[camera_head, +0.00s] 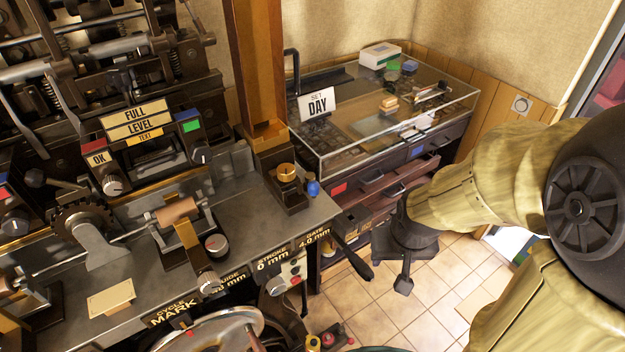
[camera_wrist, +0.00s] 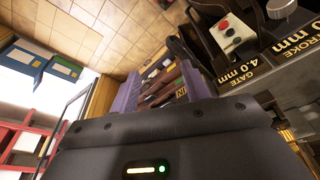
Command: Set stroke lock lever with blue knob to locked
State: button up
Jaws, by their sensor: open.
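The blue knob (camera_head: 313,188) of the stroke lock lever stands at the right end of the press table, beside a brass-topped post block (camera_head: 285,178). The lever's arm under the knob is small and mostly hidden, so I cannot tell its position. My gripper (camera_head: 403,283) hangs over the tiled floor, right of and below the knob, well apart from it. In the wrist view its two purple fingers (camera_wrist: 157,88) are spread with nothing held between them. I cannot make out the blue knob in the wrist view.
A black-handled lever (camera_head: 352,258) sticks out from the press front, between the press and my gripper. A glass display case (camera_head: 455,98) on a drawer cabinet stands behind. A red button box (camera_wrist: 228,35) shows in the wrist view. The tiled floor (camera_head: 450,285) is mostly clear.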

jog(key=w+a+r+n+g+p, duration=0.1)
jog(key=w+a+r+n, duration=0.3)
jog(key=w, duration=0.3)
jog(key=w+a+r+n+p, duration=0.2)
jog(key=w+a+r, duration=0.2)
jog(key=w+r, duration=0.2)
notch_tip(320, 180, up, 9)
jog(key=n+g+p, duration=0.2)
jog(key=n, duration=0.3)
send_over(313, 182)
jog(key=shift+r, duration=0.2)
jog(key=shift+f, duration=0.15)
notch_tip(313, 182, down, 17)
jog(key=shift+f+p, duration=0.1)
jog(key=shift+p, duration=0.75)
grip_shut()
